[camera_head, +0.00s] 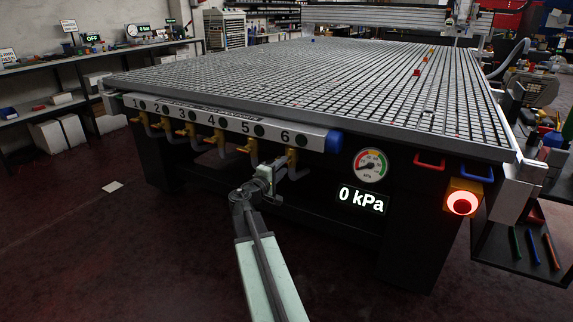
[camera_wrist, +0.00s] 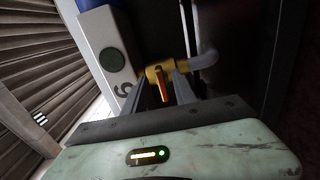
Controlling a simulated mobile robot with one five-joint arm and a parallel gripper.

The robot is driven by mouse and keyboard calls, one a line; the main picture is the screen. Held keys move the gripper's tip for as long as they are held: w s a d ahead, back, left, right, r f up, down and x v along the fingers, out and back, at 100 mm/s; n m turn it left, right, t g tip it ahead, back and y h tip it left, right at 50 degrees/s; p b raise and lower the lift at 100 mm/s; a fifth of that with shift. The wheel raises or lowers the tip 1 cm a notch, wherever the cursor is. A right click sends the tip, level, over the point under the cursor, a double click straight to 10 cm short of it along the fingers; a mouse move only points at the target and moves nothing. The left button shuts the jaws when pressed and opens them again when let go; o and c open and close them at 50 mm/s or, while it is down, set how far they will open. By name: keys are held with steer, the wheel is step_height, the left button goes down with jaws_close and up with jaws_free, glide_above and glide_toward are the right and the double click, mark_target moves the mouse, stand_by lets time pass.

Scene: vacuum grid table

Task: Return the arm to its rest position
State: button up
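My arm reaches from the bottom of the head view to the front of the vacuum grid table. My gripper (camera_head: 270,174) is low in front of the valve row, close to valve 6 (camera_head: 291,157). In the wrist view, the yellow body of valve 6 (camera_wrist: 155,72) with its orange-red lever (camera_wrist: 162,88) shows just beyond my fingers. The two grey fingers (camera_wrist: 158,92) are spread apart, one on each side of the lever, and hold nothing that I can see. Whether a finger touches the valve is hard to tell.
The grid table (camera_head: 300,75) fills the middle. Its front has a numbered valve panel (camera_head: 225,122), a gauge (camera_head: 370,165), a 0 kPa display (camera_head: 361,199) and a lit red button (camera_head: 462,203). Grey hoses hang beside the valves.

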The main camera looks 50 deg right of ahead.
steer(key=v, duration=0.3)
steer(key=shift+s+a, duration=0.1)
steer(key=shift+a, duration=0.2)
